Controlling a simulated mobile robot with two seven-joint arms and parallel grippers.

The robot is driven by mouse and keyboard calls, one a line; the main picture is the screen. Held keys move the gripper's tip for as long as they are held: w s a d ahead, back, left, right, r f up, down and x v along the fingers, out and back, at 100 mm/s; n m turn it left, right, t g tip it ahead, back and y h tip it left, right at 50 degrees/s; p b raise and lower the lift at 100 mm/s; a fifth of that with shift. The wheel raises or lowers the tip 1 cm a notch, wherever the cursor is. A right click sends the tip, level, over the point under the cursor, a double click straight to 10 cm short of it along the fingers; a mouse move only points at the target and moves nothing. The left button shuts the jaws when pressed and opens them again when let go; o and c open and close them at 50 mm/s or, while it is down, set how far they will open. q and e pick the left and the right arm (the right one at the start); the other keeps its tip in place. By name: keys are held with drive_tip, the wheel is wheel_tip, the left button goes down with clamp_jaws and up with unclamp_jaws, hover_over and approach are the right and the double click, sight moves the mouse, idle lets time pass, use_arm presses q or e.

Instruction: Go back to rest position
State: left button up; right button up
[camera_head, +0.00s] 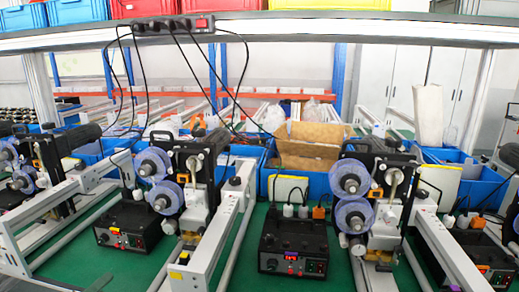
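Neither of my grippers shows in the head view, and I cannot make out either arm. A row of coder machines stands on a green table (225,278). One coder (200,160) with two blue-white reels (152,163) is left of the middle. Another coder (385,185) with similar reels (351,177) is to the right. More coders are partly cut off at both side edges.
Black control boxes (130,230) (293,242) sit between white rails (228,225). Blue bins (328,183) and a brown carton (312,142) stand behind. A shelf (300,28) carrying a power strip (174,25) crosses above, with black cables hanging down.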

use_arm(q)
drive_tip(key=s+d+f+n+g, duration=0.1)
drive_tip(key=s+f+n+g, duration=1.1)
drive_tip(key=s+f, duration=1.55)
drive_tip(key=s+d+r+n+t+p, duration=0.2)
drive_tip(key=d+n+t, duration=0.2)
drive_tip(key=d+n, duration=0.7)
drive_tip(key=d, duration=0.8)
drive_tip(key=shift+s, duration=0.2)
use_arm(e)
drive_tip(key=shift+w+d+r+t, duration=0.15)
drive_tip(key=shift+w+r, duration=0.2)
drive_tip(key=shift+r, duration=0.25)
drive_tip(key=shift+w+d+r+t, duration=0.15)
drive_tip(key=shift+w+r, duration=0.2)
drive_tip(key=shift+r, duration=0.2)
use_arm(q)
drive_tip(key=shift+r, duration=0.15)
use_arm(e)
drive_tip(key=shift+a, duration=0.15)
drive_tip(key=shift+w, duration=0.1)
